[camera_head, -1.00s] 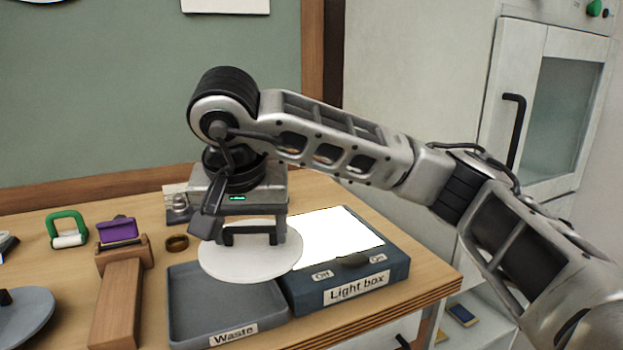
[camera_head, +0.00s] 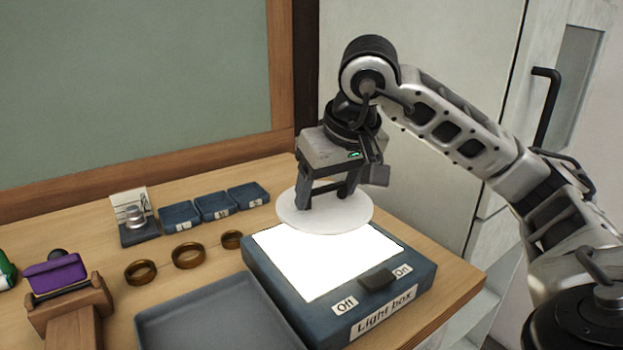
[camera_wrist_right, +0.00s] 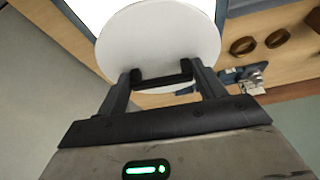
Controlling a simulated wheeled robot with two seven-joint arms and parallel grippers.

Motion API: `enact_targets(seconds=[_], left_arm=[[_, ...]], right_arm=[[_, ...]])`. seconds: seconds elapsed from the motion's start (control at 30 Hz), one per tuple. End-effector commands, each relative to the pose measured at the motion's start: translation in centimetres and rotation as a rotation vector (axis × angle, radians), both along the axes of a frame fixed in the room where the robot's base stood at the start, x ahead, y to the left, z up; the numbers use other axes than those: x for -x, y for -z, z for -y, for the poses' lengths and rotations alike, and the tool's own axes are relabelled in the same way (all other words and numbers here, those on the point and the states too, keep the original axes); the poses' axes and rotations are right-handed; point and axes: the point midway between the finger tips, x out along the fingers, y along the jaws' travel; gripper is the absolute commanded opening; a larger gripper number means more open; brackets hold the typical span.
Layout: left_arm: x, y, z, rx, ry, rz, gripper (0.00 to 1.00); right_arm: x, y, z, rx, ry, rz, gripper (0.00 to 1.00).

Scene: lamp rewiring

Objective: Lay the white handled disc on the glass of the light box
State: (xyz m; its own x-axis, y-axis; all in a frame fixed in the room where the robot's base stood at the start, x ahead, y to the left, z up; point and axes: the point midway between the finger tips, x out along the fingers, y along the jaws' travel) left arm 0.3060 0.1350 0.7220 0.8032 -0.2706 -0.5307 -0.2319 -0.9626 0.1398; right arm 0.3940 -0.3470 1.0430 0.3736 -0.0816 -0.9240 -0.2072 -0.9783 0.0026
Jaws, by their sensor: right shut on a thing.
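The white disc (camera_head: 325,212) with a black handle (camera_head: 328,187) is held by my right gripper (camera_head: 328,195), which is shut on the handle. The disc is roughly level and overlaps the far edge of the light box (camera_head: 262,272) in the head view. It seems to hang a little above; the exact gap I cannot tell. The bright glass (camera_head: 325,262) is lit and mostly bare. In the right wrist view the disc (camera_wrist_right: 158,45) lies beyond the fingers (camera_wrist_right: 162,85), with part of the bright glass behind it. My left gripper is not in view.
A grey tray (camera_head: 205,320) stands left of the light box. Several brass rings (camera_head: 188,255) and small blue bins (camera_head: 215,206) lie to the left and behind. A purple piece (camera_head: 55,273) sits on a wooden holder at far left. A switch (camera_head: 377,280) is on the box's front.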

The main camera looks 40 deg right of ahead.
Motion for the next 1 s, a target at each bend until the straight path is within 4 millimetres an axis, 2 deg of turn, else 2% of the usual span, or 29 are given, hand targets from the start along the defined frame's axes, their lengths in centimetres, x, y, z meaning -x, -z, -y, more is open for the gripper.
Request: enact_targets(seconds=[0.27, 0.7, 1.0], left_arm=[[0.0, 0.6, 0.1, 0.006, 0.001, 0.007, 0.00], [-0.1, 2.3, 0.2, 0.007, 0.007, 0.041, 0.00], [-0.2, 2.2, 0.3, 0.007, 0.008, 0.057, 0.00]], right_arm=[[-0.1, 1.2, -0.1, -0.001, -0.004, 0.001, 0.41], [-0.4, 5.5, -0.5, -0.001, -0.013, 0.000, 0.41], [-0.4, 6.4, -0.4, -0.001, -0.010, 0.001, 0.41]])
